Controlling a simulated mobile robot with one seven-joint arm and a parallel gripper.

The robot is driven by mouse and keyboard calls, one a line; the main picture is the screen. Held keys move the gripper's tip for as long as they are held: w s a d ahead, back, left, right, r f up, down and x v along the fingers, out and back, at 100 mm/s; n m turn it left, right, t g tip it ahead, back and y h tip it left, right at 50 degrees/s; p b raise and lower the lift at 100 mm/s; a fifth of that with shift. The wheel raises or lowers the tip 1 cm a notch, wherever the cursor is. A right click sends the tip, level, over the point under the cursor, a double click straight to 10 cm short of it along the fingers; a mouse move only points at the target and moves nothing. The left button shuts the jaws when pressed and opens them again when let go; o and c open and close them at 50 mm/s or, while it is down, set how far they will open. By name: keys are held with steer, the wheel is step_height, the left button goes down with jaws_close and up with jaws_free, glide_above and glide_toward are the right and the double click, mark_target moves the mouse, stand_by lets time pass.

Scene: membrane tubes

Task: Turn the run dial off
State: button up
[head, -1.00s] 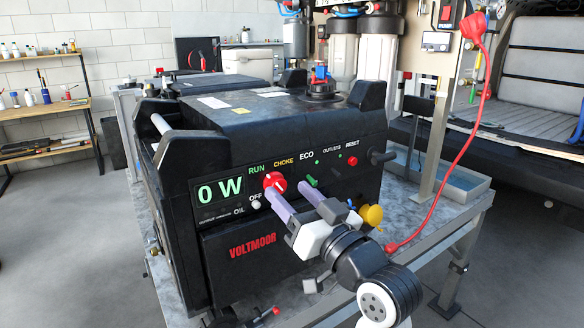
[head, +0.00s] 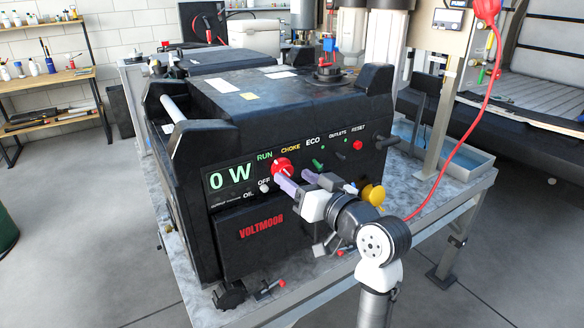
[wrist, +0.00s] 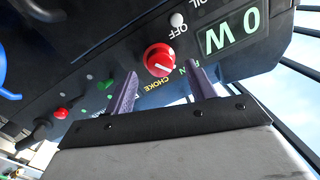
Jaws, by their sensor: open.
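The run dial is a round red knob (head: 281,167) on the black generator's front panel, right of the green "0 W" display (head: 230,177). In the wrist view the dial (wrist: 160,60) has a short white mark, which seems to slant toward the RUN label. CHOKE and OFF are printed around it. My gripper (head: 294,180) is open, with its two purple fingers pointing at the panel. In the wrist view the fingertips (wrist: 161,69) lie either side of the dial. I see no contact, and cannot tell how far the tips are from the panel.
The generator (head: 240,130) stands on a metal bench. A green switch (head: 318,163), a red reset button (head: 358,145) and a yellow knob (head: 374,195) sit right of the dial. A red cable (head: 470,130) hangs at the right. A white button (wrist: 177,19) is beside OFF.

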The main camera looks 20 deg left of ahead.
mark_target(284, 170)
steer(key=shift+x, duration=1.2)
steer(key=c, duration=1)
steer(key=shift+o, duration=0.2)
